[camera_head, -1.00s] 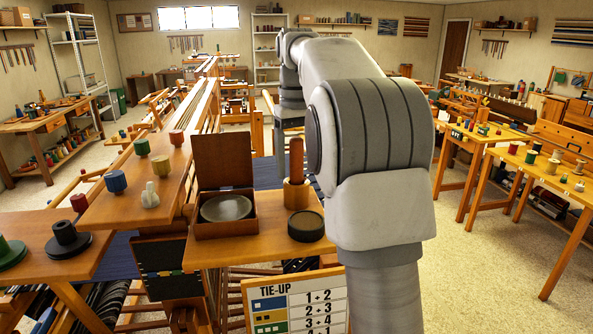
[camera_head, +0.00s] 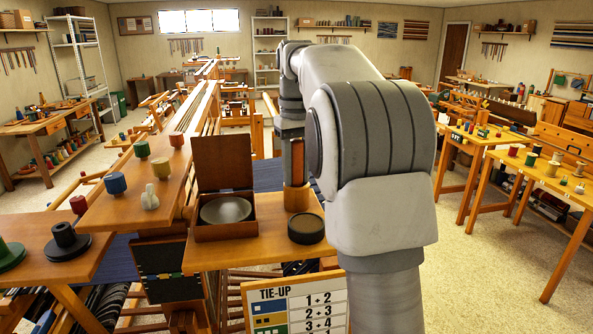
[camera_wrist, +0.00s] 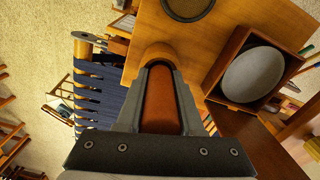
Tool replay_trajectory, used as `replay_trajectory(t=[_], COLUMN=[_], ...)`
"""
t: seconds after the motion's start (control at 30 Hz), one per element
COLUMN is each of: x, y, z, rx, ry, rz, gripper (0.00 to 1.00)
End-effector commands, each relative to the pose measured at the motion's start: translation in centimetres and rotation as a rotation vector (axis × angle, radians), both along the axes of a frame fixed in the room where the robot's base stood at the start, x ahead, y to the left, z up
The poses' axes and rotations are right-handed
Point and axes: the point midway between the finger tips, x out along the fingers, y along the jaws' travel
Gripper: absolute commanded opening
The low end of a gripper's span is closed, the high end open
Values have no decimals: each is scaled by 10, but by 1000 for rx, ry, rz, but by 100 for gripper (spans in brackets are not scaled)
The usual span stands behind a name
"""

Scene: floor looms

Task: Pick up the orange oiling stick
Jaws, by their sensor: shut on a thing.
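The orange oiling stick (camera_head: 297,163) stands upright in a round wooden holder (camera_head: 297,196) on a small wooden shelf (camera_head: 262,246). My gripper (camera_wrist: 160,75) is shut on the stick. In the wrist view the orange-brown stick (camera_wrist: 160,105) lies between the two grey fingers, with the wooden holder (camera_wrist: 158,52) just past the fingertips. In the head view my arm covers the right of the stick, and the lower end of the stick is hidden in the holder.
An open brown box (camera_head: 222,232) with a round grey dish (camera_head: 226,210) stands left of the holder, its lid upright. A dark round tin (camera_head: 306,228) sits in front. Spools, such as a blue one (camera_head: 115,183), stand on the beam to the left.

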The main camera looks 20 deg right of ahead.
Motion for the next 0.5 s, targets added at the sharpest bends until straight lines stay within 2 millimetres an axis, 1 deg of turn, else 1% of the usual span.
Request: replay_trajectory(t=[0.27,0.37,0.5], x=[0,1,1], y=[0,0,0], z=[4,12,28], rx=[0,0,0], ry=[-1,-2,-2], rz=[0,0,0], gripper=[0,0,0])
